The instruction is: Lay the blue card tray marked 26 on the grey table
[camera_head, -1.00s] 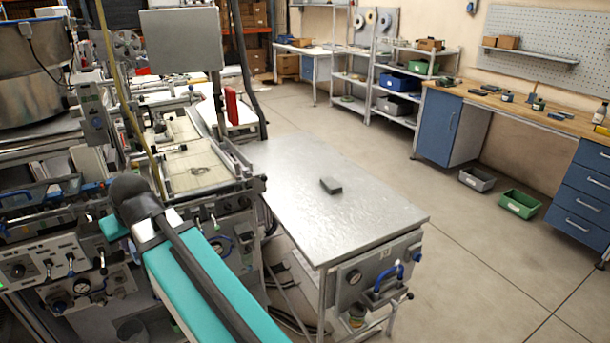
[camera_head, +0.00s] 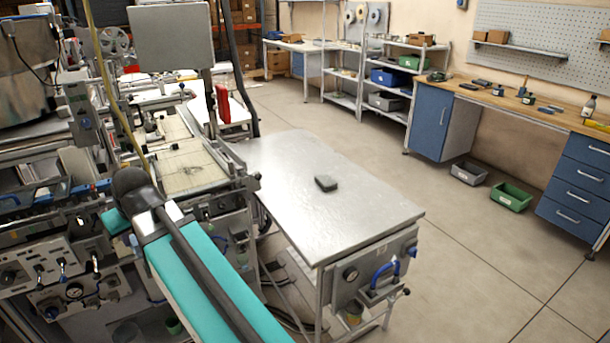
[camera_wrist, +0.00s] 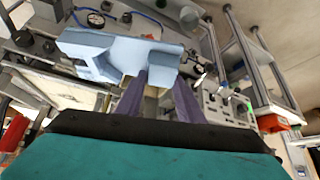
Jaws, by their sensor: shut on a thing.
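The light blue tray (camera_wrist: 95,48) is in the wrist view, tilted, between the fingers of my gripper (camera_wrist: 161,80). My gripper is shut on it. No number can be read on it from here. In the head view my teal arm reaches in from the bottom, and my gripper and the held tray cannot be clearly made out there. The grey table (camera_head: 290,165) stands in the middle of the head view, to the right of my arm, with a bare metal top apart from one small dark block.
The small dark block (camera_head: 326,183) lies near the table's middle. A cluttered machine (camera_head: 190,165) stands left of the table. A blue handle (camera_head: 385,270) sticks out at the table's front. A green bin (camera_head: 511,197) and a grey bin (camera_head: 468,173) are on the floor at right.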

